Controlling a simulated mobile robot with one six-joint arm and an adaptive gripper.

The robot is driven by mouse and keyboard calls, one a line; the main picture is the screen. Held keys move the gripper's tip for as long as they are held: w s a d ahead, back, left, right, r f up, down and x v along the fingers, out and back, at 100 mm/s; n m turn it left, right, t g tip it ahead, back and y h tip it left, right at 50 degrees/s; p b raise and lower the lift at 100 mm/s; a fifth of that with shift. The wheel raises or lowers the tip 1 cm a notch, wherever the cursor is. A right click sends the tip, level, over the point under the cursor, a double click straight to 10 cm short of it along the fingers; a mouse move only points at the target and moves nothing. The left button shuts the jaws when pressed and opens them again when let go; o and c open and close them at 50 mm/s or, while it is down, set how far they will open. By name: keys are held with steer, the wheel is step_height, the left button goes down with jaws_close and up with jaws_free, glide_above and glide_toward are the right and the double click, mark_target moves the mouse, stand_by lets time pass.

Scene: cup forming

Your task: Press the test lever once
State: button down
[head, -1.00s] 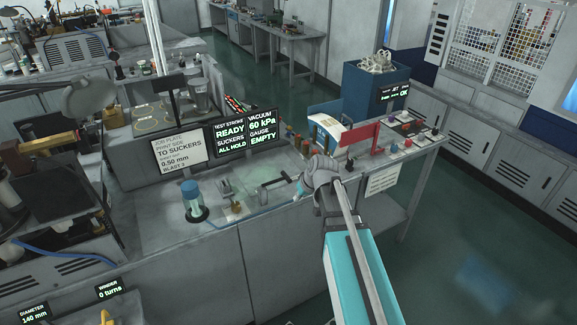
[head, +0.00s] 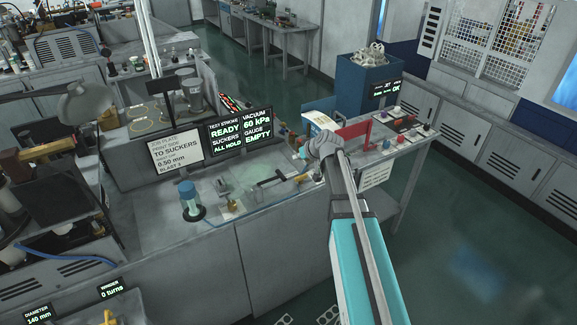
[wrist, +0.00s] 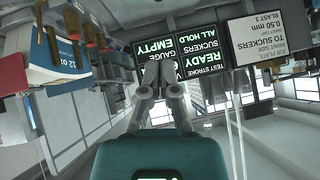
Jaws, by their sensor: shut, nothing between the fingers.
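A dark T-shaped bar (head: 268,182) lies over the clear plate on the bench in the head view; it may be the test lever, but I cannot tell for sure. My gripper (head: 303,153) is above the bench's right end, up and to the right of that bar, apart from it in the picture. In the wrist view the finger tips (wrist: 158,62) are together with nothing between them. They point toward the status screen (wrist: 172,58), which appears upside down. The lever is not clear in the wrist view. The status screen (head: 240,132) reads test stroke ready, suckers all hold, gauge empty.
A job plate sign (head: 176,148) stands left of the screen. A blue-capped cylinder (head: 190,198) stands on the bench front. A red block (head: 354,133) and a blue bin (head: 368,85) are to the right. Hand tools (wrist: 72,28) hang close by in the wrist view.

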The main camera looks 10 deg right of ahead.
steer(key=b, duration=0.7)
glide_above(280, 172)
steer(key=s+d, duration=0.1)
steer(key=d, duration=0.1)
step_height(280, 172, down, 7)
steer(key=shift+s+a+f+b, duration=0.15)
steer(key=shift+f+b, duration=0.45)
steer(key=shift+f, duration=0.05)
steer(key=shift+s+a+f+b, duration=0.1)
steer(key=shift+a+f+b, duration=0.1)
steer(key=shift+f+b, duration=0.45)
steer(key=shift+s+a+f+b, duration=0.15)
steer(key=shift+f+b, duration=0.45)
